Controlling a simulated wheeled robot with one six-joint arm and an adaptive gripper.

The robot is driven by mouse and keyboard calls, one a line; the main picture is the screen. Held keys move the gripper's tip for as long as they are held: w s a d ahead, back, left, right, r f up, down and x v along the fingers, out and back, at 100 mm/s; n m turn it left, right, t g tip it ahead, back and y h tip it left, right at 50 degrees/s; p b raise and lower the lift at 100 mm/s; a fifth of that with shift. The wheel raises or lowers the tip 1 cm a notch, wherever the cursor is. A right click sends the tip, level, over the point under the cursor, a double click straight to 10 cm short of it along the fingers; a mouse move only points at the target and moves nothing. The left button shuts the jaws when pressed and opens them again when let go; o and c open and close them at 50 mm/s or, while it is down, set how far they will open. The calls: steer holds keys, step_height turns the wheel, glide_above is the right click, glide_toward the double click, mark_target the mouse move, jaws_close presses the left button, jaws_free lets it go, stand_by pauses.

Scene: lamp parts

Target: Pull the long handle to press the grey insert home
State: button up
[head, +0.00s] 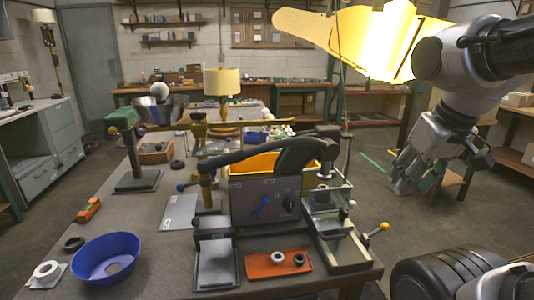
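A dark press with a grey front plate (252,208) stands at the table's front middle. A shorter lever with a yellow knob (384,226) sticks out at the lower right. I cannot pick out the grey insert with certainty; small pale parts (322,188) sit at the press's right side. My gripper (413,184) hangs right of the table, well apart from the handle, fingers downward. Its fingers look spread, with nothing visible between them.
An orange tray (262,270) with a pale ring and a dark ring lies before the press. A blue bowl (85,260) sits front left. A green-headed stand (128,150) and a lit lamp (222,82) stand behind. Open floor (375,185) lies right of the table.

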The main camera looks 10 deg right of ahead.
steer(key=shift+o, duration=0.6)
steer(key=shift+w+a, duration=0.15)
steer(key=shift+a, duration=0.3)
step_height(320, 180, up, 4)
steer(key=n+t+y, duration=0.1)
steer(key=n+t, duration=0.1)
steer(key=n, duration=1.8)
glide_above(236, 154)
steer(key=s, duration=0.3)
steer(key=x, duration=0.7)
steer(key=shift+w+d, duration=0.15)
steer(key=shift+d, duration=0.1)
jaws_close()
